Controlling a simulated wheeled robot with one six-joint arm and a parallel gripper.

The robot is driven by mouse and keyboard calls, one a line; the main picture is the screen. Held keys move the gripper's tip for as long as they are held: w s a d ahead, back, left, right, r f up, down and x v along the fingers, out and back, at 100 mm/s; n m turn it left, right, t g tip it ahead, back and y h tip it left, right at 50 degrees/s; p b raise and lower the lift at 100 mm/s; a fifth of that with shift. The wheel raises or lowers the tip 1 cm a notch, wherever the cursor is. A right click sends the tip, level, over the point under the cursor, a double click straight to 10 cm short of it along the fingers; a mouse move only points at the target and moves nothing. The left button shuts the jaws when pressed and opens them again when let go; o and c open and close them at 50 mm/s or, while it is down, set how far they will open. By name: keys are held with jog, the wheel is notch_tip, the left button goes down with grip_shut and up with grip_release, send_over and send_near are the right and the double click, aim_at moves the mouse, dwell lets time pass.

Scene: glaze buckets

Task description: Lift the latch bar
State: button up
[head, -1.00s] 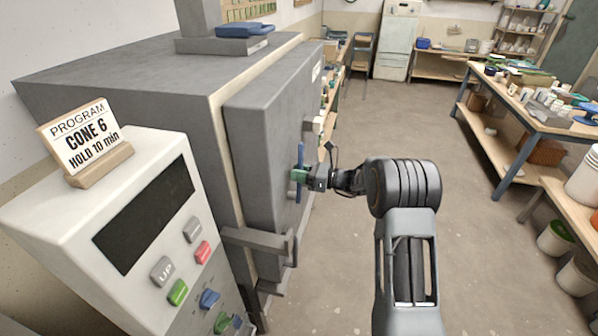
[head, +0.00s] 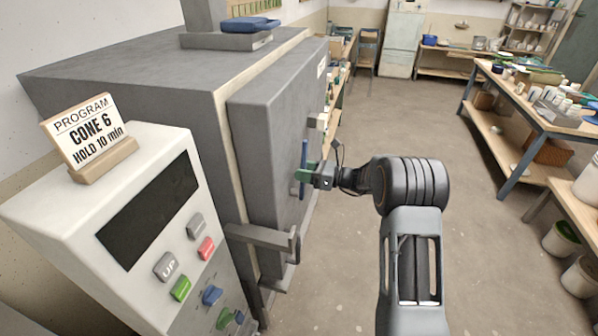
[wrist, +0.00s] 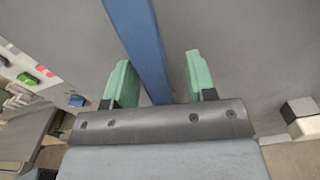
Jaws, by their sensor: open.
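The blue latch bar (head: 304,152) stands upright on the front of the grey kiln door (head: 268,130). In the wrist view the bar (wrist: 143,45) runs at a slant from the top edge down between the two green fingers. My gripper (head: 303,173) is at the lower part of the bar in the head view. In the wrist view my gripper (wrist: 158,80) is open, with one finger on each side of the bar and gaps beside it. The bar's lower end is hidden behind the gripper's body.
A grey bracket with an upright handle (head: 294,245) juts from the door's lower left. The control box (head: 130,210) with a program sign (head: 90,140) stands at left. A work table (head: 535,105) stands at right. The floor between is clear.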

jog(key=b+v, duration=0.3)
jog(key=v, duration=1)
jog(key=shift+d, duration=0.2)
jog(key=s+a+f+n+g+h, duration=0.2)
jog(key=s+f+n+g+h, duration=0.5)
jog(key=s+n, duration=0.45)
jog(key=s+r+n+t+h, duration=0.2)
jog(key=s+r+n+h, duration=0.2)
jog(key=s+n+h, duration=0.1)
jog(key=s+r+n+t+h, duration=0.3)
jog(key=s+r+n+h, duration=0.2)
jog(key=s+n, duration=0.2)
jog(key=shift+s+a+r+n, duration=0.25)
jog(key=shift+s+a+n, duration=0.1)
jog(key=shift+s, duration=1.05)
